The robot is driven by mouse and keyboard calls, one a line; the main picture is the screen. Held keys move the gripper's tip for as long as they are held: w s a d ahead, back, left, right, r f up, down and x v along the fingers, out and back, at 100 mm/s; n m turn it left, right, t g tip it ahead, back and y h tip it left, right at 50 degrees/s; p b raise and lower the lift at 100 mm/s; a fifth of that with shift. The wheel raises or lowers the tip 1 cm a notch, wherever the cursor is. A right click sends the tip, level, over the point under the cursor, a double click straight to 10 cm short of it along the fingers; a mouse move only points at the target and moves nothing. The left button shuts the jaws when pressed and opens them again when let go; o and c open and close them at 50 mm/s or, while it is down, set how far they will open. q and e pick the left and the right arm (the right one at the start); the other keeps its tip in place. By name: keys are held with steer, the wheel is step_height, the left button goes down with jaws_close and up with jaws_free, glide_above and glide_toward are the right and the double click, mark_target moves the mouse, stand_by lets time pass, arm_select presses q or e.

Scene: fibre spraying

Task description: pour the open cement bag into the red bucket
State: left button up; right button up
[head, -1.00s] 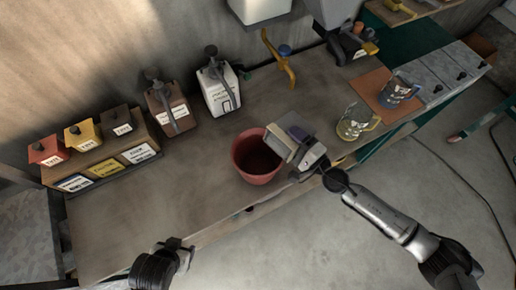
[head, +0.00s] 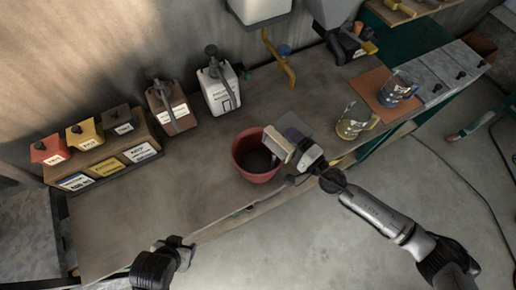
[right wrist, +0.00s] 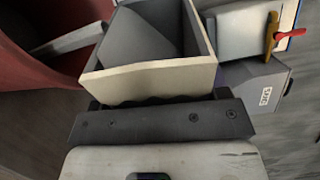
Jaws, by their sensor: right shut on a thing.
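The red bucket (head: 242,160) stands upright on the workbench near its front edge. It also fills the left of the right wrist view (right wrist: 35,70). The open cement bag (head: 278,143) is a cream-edged, box-like shape, tilted at the bucket's right rim. In the right wrist view the bag (right wrist: 155,78) holds grey powder, and a grey streak (right wrist: 70,40) runs from its left side into the bucket. My right gripper (head: 300,156) is shut on the bag; its fingertips are partly hidden. My left gripper (head: 178,243) hangs by the bench's front edge, its jaw opening unclear.
Two glass mugs (head: 352,122) (head: 398,88) stand to the right, the farther on an orange board (head: 370,88). Labelled containers (head: 218,92) line the back left. The bench's front left is clear.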

steer(key=shift+f+n, duration=0.1)
steer(key=shift+n, duration=0.3)
stand_by(0.3)
steer(key=shift+s+a+n+p, duration=0.1)
steer(key=shift+n+p, duration=0.2)
steer(key=shift+s+a+r+n+p, duration=0.1)
steer(key=shift+r+n+p, duration=0.15)
steer(key=shift+n+p, duration=0.05)
steer(key=shift+s+r+n+p, duration=0.1)
steer(key=shift+r+n+p, duration=0.05)
steer(key=shift+n+p, duration=0.25)
stand_by(0.4)
steer(key=shift+s+a+r+n+p, duration=0.1)
steer(key=shift+a+r+n+p, duration=0.1)
steer(key=shift+n+p, duration=0.3)
steer(key=shift+s+a+r+n+p, duration=0.1)
steer(key=shift+a+r+n+p, duration=0.05)
steer(key=shift+n+p, duration=0.35)
stand_by(0.6)
steer(key=shift+s+a+n+p, duration=0.1)
steer(key=shift+s+n+p, duration=0.05)
steer(key=shift+n+p, duration=0.15)
steer(key=shift+s+a+r+n+p, duration=0.1)
steer(key=shift+r+n+p, duration=0.05)
steer(key=shift+n+p, duration=0.25)
stand_by(0.5)
